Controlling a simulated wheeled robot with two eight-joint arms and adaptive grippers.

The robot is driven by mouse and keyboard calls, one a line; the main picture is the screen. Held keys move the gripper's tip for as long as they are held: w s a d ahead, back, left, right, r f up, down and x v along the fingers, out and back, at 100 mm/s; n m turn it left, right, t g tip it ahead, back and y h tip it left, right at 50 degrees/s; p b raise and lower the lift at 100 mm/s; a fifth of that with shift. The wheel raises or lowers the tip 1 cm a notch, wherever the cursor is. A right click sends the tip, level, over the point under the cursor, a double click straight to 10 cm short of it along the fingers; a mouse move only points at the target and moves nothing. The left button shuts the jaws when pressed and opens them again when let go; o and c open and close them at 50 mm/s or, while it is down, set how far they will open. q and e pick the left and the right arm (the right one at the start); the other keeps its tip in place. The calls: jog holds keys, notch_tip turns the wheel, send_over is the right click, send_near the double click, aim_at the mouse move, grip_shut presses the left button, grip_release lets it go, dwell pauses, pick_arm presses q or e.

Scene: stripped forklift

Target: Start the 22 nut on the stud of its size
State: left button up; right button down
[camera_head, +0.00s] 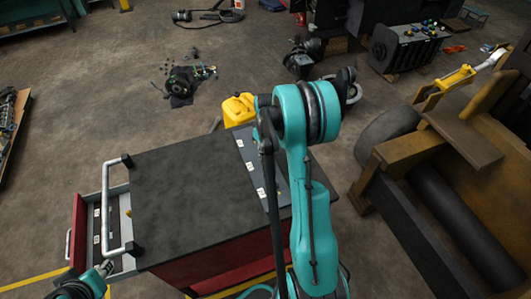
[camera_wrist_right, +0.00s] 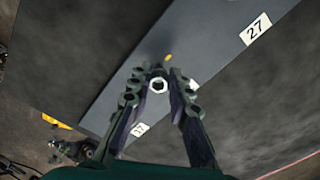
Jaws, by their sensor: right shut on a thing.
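In the right wrist view my right gripper (camera_wrist_right: 160,76) is shut on a pale ring-shaped nut (camera_wrist_right: 159,87), held near the fingertips. The nut's size cannot be read. In the head view the labelled plate (camera_head: 247,151) lies along the cart's right side, and my right arm hides the gripper.
A yellow object (camera_head: 238,110) is at the cart's far corner. The forklift frame (camera_head: 410,150) stands to the right. Loose parts (camera_head: 187,82) lie on the floor beyond.

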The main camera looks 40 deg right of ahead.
jog(key=shift+f+b, duration=1)
jog(key=shift+f, duration=0.15)
jog(key=shift+f+m+b, duration=0.15)
jog(key=shift+m+b, duration=0.25)
jog(key=shift+m, duration=0.5)
jog(key=m, duration=0.2)
jog(key=m+b, duration=0.1)
jog(key=m, duration=0.3)
jog(key=shift+a+b, duration=0.3)
jog(key=m, duration=0.2)
jog(key=m+b, duration=0.1)
jog(key=m, duration=0.2)
jog(key=shift+w+a, duration=0.15)
jog(key=shift+w, duration=0.05)
jog(key=m, duration=0.3)
jog(key=shift+w, duration=0.1)
jog(key=c, duration=1.6)
grip_release()
